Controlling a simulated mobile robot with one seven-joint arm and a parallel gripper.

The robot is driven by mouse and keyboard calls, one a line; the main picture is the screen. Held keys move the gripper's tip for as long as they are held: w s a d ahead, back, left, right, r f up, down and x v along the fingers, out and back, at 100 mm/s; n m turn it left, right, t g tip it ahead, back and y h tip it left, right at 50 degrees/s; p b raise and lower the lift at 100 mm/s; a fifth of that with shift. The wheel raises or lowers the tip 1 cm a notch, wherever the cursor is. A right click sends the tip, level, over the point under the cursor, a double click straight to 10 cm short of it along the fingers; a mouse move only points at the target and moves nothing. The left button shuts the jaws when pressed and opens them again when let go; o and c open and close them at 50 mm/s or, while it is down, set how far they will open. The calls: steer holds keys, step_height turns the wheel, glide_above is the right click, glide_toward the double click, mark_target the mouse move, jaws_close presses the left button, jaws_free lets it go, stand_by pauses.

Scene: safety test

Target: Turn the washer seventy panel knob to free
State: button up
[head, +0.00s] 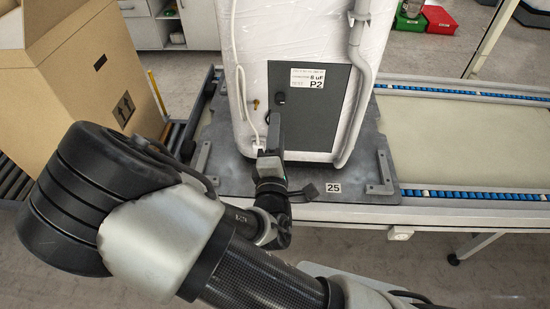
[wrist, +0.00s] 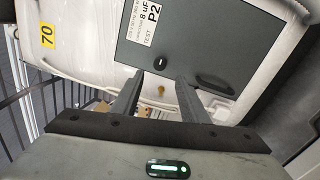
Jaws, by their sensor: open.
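The washer (head: 300,35) is a white wrapped unit with a dark grey panel (head: 325,115) on its face. In the wrist view, a yellow "70" tag (wrist: 47,35) sits on the washer's white body. A small dark knob (head: 280,98) is near the panel's left edge; in the wrist view the knob (wrist: 160,62) shows a light mark. I cannot read its setting. My gripper (head: 274,118) is in front of the panel's lower left. In the wrist view my gripper (wrist: 160,77) is open and empty, its fingertips just below the knob, which is not between them.
A brass fitting (head: 256,104) is on the white body beside the panel. A dark handle (wrist: 215,84) is on the panel. A white cable (head: 240,90) and grey hose (head: 357,90) flank it. A cardboard box (head: 75,85) stands left; the conveyor (head: 465,140) at right is clear.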

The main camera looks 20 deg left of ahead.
steer(key=v, duration=0.9)
steer(key=w+d+m+g+h+p, duration=0.3)
steer(key=w+m+g, duration=0.3)
steer(key=m, duration=0.4)
steer(key=d+r+m+g+y+p, duration=0.1)
steer(key=d+r+m+g+p, duration=0.15)
steer(key=r, duration=0.35)
steer(key=d+r+m+g+y+p, duration=0.1)
steer(key=r+m+g, duration=0.1)
steer(key=r+m, duration=0.35)
steer(key=s+d+r+m+g+h+p, duration=0.1)
steer(key=s+d+r+m+p, duration=0.1)
steer(key=s+d+r, duration=0.4)
steer(key=s+d+r+m+g+h+p, duration=0.1)
steer(key=s+d+r+m+h+p, duration=0.1)
steer(key=s+d+r, duration=0.5)
steer(key=d+r, duration=0.4)
steer(key=d, duration=0.4)
steer(key=shift+m, duration=0.3)
